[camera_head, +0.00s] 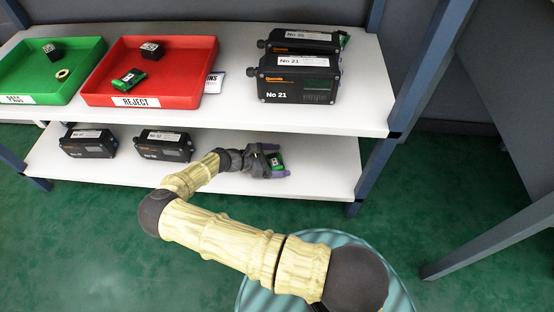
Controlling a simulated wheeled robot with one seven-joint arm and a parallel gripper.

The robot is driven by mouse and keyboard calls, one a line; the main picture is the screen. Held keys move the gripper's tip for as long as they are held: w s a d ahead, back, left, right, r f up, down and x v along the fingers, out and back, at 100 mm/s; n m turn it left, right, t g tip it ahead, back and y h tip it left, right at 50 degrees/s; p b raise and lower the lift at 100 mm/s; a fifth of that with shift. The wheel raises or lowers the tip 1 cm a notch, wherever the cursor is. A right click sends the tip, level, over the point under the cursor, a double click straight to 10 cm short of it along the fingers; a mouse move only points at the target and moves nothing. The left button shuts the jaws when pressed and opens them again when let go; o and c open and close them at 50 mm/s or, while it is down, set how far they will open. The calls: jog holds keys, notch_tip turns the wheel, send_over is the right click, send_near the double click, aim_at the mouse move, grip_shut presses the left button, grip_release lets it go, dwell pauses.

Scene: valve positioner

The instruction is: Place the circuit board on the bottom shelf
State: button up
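My gripper (268,164) is at the bottom shelf (325,172), near its right part, reached in under the top shelf. Another green board (128,79) lies in the red REJECT tray on the top shelf.
The top shelf (235,110) holds a green PASS tray (70,92), the red REJECT tray (200,88) and two black units, the front one labelled No 21 (298,80). Two black boxes (90,143) (165,146) stand on the bottom shelf's left. Its right end is clear. A blue post (372,175) bounds the right.

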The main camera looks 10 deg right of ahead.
jog(key=shift+a+r, duration=0.2)
jog(key=shift+a, duration=0.1)
jog(key=p+v, duration=0.5)
jog(key=v, duration=0.6)
jog(key=shift+a, duration=0.2)
